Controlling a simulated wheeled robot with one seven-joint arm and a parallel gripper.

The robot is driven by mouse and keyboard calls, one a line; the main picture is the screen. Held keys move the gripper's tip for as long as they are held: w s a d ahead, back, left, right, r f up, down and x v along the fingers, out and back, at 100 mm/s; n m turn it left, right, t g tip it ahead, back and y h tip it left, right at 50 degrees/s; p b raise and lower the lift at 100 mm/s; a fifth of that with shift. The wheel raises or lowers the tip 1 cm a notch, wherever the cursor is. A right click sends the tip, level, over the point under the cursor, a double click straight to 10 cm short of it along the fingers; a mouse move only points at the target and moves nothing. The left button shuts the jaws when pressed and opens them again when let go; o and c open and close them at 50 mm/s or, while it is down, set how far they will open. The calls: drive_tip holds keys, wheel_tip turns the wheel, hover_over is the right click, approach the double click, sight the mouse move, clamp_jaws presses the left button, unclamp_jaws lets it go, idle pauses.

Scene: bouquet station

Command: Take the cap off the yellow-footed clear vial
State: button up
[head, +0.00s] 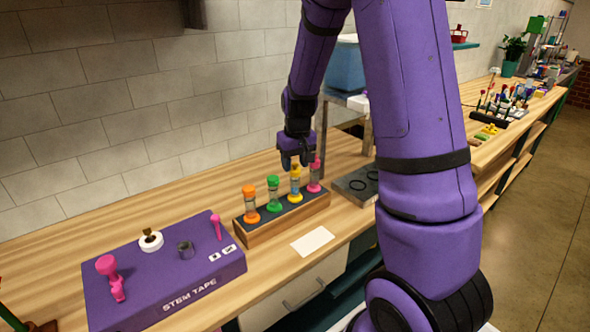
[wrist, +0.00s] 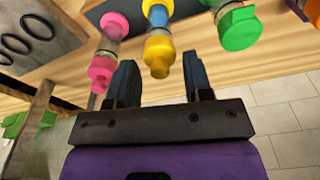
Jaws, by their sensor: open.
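The yellow-footed clear vial (head: 295,184) stands upright in a wooden rack (head: 285,215), between the green and pink vials. Its yellow cap (wrist: 159,56) shows in the wrist view, with a blue part of the vial behind it. My gripper (head: 297,163) is over the yellow vial, fingers pointing down. In the wrist view my gripper (wrist: 159,72) is open, with the yellow cap lined up between the two fingertips. I cannot tell whether the fingers touch the cap. The fingers partly hide the cap in the head view.
A pink vial (head: 315,178) stands close on the right, and green (head: 273,195) and orange (head: 250,203) vials on the left. A purple stem tape box (head: 165,285) lies left of the rack. A grey plate with rings (head: 357,184) is at right.

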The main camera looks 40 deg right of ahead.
drive_tip(key=shift+c, duration=0.2)
clamp_jaws()
idle(0.3)
